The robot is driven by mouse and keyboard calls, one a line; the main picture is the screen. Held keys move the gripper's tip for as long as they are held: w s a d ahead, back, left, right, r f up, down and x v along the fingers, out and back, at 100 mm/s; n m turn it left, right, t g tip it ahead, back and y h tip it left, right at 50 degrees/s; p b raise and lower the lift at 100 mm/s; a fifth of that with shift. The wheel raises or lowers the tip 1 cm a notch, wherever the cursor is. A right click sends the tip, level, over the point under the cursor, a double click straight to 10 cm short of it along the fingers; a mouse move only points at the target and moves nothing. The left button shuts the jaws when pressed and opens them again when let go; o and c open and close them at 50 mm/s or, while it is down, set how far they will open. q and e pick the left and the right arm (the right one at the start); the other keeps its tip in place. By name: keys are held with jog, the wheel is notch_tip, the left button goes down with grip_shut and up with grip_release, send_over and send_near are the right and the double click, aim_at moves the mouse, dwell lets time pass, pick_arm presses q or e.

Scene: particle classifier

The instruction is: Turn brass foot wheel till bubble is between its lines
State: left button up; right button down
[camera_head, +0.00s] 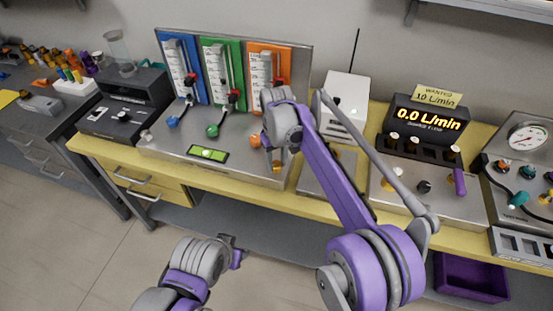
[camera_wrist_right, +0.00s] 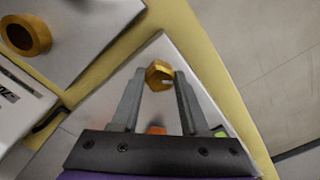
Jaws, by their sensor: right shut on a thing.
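The brass foot wheel (camera_head: 277,167) is at the front right corner of the metal panel base (camera_head: 178,147). In the right wrist view the brass wheel (camera_wrist_right: 158,76) sits between the fingertips of my right gripper (camera_wrist_right: 160,82), which is shut on it. In the head view my right arm partly hides this gripper. The green bubble level (camera_head: 208,154) lies on the base to the left of the wheel. A pale bubble shows near its middle, but its lines are too small to judge. My left gripper (camera_head: 236,256) is low in front of the bench, its jaws unclear.
Blue, green and orange gauge panels (camera_head: 220,70) stand behind the base. A white box (camera_head: 345,105) and a flow meter reading 0.0 L/min (camera_head: 428,118) stand to the right. Another brass knob (camera_wrist_right: 25,35) shows on a nearby plate. Floor in front is clear.

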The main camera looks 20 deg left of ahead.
aim_at(277, 163)
jog(key=m+p, duration=0.1)
jog(key=m, duration=0.4)
jog(key=shift+r+m, duration=0.1)
jog(key=shift+m, duration=0.2)
jog(key=m+p, duration=0.1)
jog(key=m, duration=0.4)
jog(key=shift+m, duration=0.3)
jog(key=shift+c, duration=2.1)
grip_release()
notch_tip(277, 163, up, 11)
jog(key=shift+p, duration=0.45)
